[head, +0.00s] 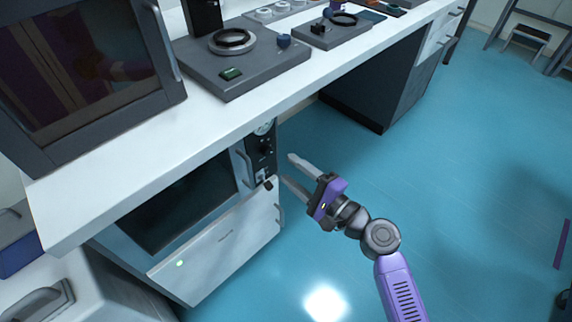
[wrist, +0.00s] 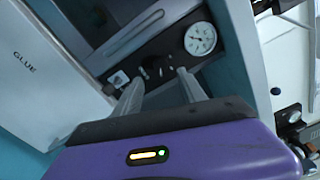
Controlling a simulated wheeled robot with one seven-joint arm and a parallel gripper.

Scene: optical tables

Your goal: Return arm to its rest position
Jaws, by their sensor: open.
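My gripper (head: 290,170) is open and empty, in the air at the end of my purple arm, in front of the control panel of a cabinet under the bench. In the wrist view its two fingers (wrist: 160,92) point toward that panel (wrist: 160,65), which carries a round gauge (wrist: 200,38).
The white bench top (head: 120,145) overhangs the cabinet and holds a grey device (head: 240,65) and a dark-fronted box (head: 95,75). A drawer unit (head: 395,90) stands farther back. The blue floor (head: 460,150) to the right is mostly clear.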

